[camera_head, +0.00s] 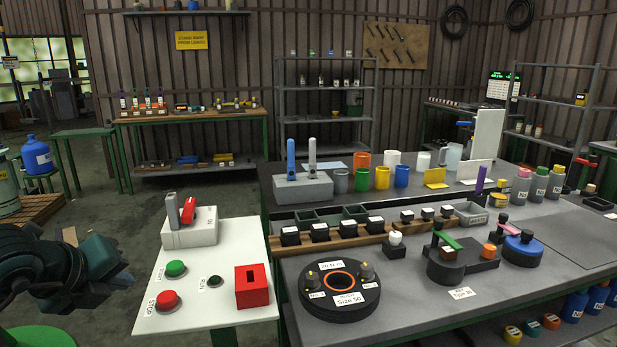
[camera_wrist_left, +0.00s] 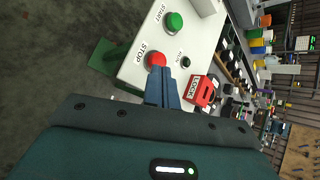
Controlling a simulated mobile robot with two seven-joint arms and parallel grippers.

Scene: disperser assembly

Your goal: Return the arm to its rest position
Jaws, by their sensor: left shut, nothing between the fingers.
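My left gripper (camera_head: 112,268) is at the left edge of the head view, left of the white control panel and apart from it. Its fingers (camera_wrist_left: 163,86) show in the left wrist view, closed together with nothing between them. They point toward the panel, and their tips overlap the area just below the red STOP button (camera_wrist_left: 156,60) in that picture. My right gripper is not in view.
The white panel (camera_head: 208,262) carries a green START button (camera_head: 175,268), the red STOP button (camera_head: 167,299) and a red box (camera_head: 252,286). The grey workbench (camera_head: 420,310) with several parts stands to its right. Open floor lies around my left arm.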

